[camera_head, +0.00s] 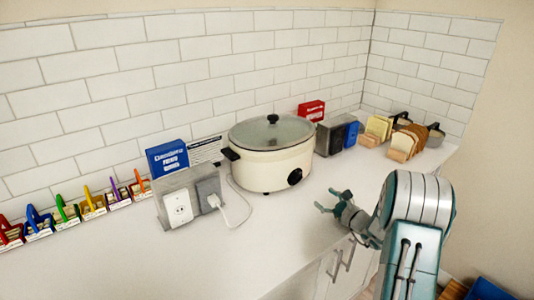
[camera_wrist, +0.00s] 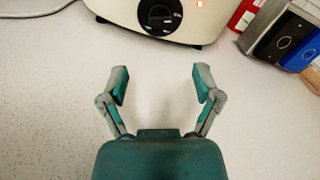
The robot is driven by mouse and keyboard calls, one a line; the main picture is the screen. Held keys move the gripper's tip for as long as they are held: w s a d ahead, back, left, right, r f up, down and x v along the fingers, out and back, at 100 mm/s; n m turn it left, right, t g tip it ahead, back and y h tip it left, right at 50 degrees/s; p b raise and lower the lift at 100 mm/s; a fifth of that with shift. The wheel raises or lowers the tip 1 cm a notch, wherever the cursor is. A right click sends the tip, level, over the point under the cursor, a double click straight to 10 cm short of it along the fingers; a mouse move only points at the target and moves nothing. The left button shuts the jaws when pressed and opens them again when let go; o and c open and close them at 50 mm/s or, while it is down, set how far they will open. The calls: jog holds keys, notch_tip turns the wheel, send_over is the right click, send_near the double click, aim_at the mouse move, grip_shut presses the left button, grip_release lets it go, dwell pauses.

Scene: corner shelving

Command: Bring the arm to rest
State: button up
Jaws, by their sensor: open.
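My gripper (camera_head: 334,202) is over the white counter, to the right of and in front of the cream slow cooker (camera_head: 270,160). In the wrist view my gripper (camera_wrist: 161,85) is open, with its two fingers apart and only bare counter between them. The slow cooker's base and dark dial (camera_wrist: 160,14) show just beyond the fingertips, apart from them. My arm comes in from the lower right of the head view.
A power outlet box (camera_head: 180,206) with a plugged-in cord stands left of the cooker. Blue (camera_head: 167,158) and red (camera_head: 311,111) boxes, a metal holder (camera_head: 331,136) and bread slices (camera_head: 403,145) line the wall. The white counter (camera_head: 250,245) in front is clear.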

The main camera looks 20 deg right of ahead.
jog(key=s+a+r+n+g+y, duration=0.1)
jog(key=s+a+r+n+g, duration=0.35)
jog(key=a, duration=0.35)
jog(key=s+a+r+n+g+y, duration=0.2)
jog(key=s+a+r+n+g, duration=0.15)
jog(key=a+n, duration=0.35)
jog(key=s+a+r+n+g+y, duration=0.1)
jog(key=s+a+r+n+g, duration=0.3)
jog(key=a, duration=0.5)
jog(key=s+r+n+h, duration=0.2)
jog(key=s+n+h, duration=0.8)
jog(key=s, duration=1.2)
jog(key=shift+r+n+t, duration=0.3)
jog(key=shift+n, duration=0.95)
